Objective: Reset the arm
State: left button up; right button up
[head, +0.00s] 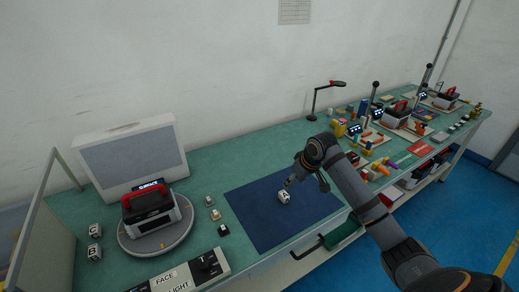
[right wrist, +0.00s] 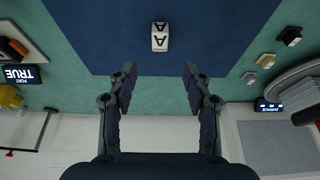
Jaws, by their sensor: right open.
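My right arm reaches in from the lower right of the head view, with its right gripper (head: 290,182) over the dark blue mat (head: 252,222). In the right wrist view the gripper (right wrist: 159,75) is open, with nothing between its two fingers. A white block (head: 284,197) marked with the letter A lies on the mat. In the head view it is just below the gripper; in the right wrist view the block (right wrist: 160,37) is beyond the fingertips, apart from them. My left gripper is not in view.
Left of the mat, a device with a red handle (head: 150,208) stands on a round grey plate (head: 182,233). Two lettered blocks (head: 95,230) and small switch-like pieces (head: 214,215) lie nearby. A black and white FACE/LIGHT panel (head: 180,277) is at the front. The right side is crowded.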

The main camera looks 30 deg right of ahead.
jog(key=shift+n+g, duration=0.3)
jog(key=shift+n, duration=0.2)
jog(key=s+a+f, duration=0.8)
jog(key=shift+s+a+f, duration=0.2)
jog(key=shift+a+f, duration=0.05)
jog(key=shift+a, duration=0.1)
jog(key=s+a+f+m+h, duration=0.1)
jog(key=s+a, duration=0.2)
jog(key=s, duration=0.5)
jog(key=s+a, duration=0.2)
jog(key=s, duration=0.6)
notch_tip(320, 180, down, 26)
jog(key=s+d+f+g, duration=0.1)
jog(key=s+d, duration=0.1)
jog(key=s+d+f+g, duration=0.1)
jog(key=s+f, duration=1.4)
jog(key=s, duration=0.3)
jog(key=shift+d+f+m+g, duration=0.25)
jog(key=shift+f+m+g, duration=0.05)
jog(key=shift+s, duration=0.1)
